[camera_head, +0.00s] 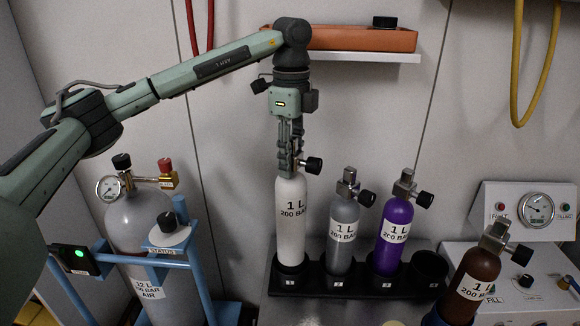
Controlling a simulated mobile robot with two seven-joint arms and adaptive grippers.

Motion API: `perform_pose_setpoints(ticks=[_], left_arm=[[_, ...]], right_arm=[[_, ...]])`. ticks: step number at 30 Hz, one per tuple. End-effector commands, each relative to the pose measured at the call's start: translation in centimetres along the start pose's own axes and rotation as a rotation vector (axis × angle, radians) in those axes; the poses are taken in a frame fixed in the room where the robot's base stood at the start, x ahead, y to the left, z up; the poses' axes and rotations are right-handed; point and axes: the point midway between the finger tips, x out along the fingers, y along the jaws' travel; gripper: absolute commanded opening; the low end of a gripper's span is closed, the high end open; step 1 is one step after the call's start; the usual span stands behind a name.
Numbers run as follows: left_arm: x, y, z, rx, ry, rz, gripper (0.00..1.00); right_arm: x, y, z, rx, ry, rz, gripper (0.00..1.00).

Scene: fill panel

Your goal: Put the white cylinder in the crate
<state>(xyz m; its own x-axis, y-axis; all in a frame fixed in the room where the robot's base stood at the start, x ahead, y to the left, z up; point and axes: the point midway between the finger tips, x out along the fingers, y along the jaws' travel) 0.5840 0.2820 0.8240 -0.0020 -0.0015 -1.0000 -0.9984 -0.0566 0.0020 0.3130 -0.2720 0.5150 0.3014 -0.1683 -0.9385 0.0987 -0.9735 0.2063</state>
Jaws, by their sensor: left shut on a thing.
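The white cylinder (291,222), labelled 1 L 200 BAR, is upright at the left slot of a black rack (310,285). Its base meets the slot; whether it is fully seated I cannot tell, though its top is higher than its neighbours'. My left gripper (290,164) points down and is shut on the cylinder's top, at the valve, hiding most of it. The valve's black knob (312,165) shows to the right. The orange crate (345,39) sits on a wall shelf above and behind, partly hidden by my left arm. My right gripper is out of view.
A grey cylinder (342,239) and a purple cylinder (395,225) stand in the rack, with an empty slot (421,279) at right. A brown cylinder (473,285) stands front right by a gauge panel (528,208). A large grey tank (137,222) in a blue frame stands left. A dark-topped object (385,22) shows at the crate.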

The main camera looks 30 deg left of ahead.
Motion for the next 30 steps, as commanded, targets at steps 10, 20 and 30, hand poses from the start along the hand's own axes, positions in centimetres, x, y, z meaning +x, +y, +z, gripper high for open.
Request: perform_pose_setpoints(ticks=[10,20,30], left_arm=[[1.1,-0.9,0.3,0.0,0.003,-0.007,0.0],[2.8,-0.9,0.3,0.0,0.001,-0.005,0.0],[6.4,-1.2,0.4,-0.002,0.003,-0.008,0.0]], right_arm=[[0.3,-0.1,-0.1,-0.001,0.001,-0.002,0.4],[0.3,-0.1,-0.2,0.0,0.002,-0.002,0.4],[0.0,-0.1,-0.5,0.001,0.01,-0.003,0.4]])
